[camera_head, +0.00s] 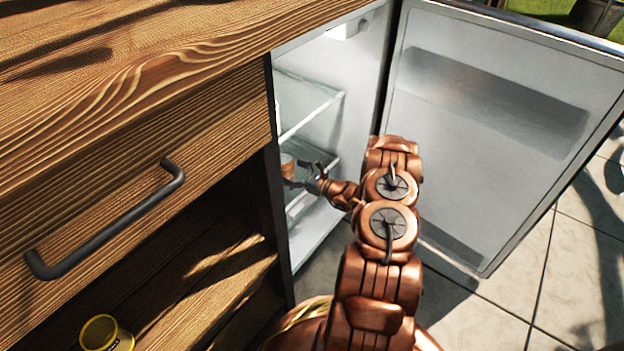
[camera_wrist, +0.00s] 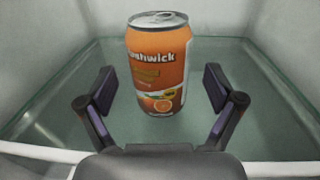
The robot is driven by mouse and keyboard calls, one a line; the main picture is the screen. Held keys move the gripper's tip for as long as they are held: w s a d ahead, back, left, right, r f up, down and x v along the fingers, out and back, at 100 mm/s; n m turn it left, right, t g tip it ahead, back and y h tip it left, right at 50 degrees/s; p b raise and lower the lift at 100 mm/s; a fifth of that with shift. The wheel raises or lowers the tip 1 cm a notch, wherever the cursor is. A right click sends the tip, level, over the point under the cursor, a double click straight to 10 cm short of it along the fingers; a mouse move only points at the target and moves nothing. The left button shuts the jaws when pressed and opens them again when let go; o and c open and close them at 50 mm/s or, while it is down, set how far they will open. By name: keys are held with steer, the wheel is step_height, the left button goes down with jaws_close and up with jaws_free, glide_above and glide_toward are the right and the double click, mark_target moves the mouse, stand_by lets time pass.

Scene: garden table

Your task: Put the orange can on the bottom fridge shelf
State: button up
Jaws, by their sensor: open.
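The orange can (camera_wrist: 156,65) stands upright on a glass fridge shelf (camera_wrist: 55,95) in the wrist view. My gripper (camera_wrist: 159,90) is open, with one finger on each side in front of the can and gaps visible between fingers and can. In the head view my arm reaches into the open fridge. There the gripper (camera_head: 303,172) is small beside the can (camera_head: 287,166), which shows only in part on a lower glass shelf (camera_head: 300,205). Another glass shelf (camera_head: 310,108) is above it.
The fridge door (camera_head: 490,130) stands wide open on the right. A wooden cabinet (camera_head: 150,170) with a dark handle (camera_head: 105,225) borders the fridge on the left. A yellow-rimmed tin (camera_head: 103,333) sits on its lower shelf. Tiled floor (camera_head: 570,270) lies below the door.

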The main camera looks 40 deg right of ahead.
steer(key=p+v, duration=0.2)
steer(key=v, duration=0.6)
steer(key=shift+r+p, duration=0.15)
steer(key=shift+p, duration=0.2)
steer(key=shift+v, duration=0.8)
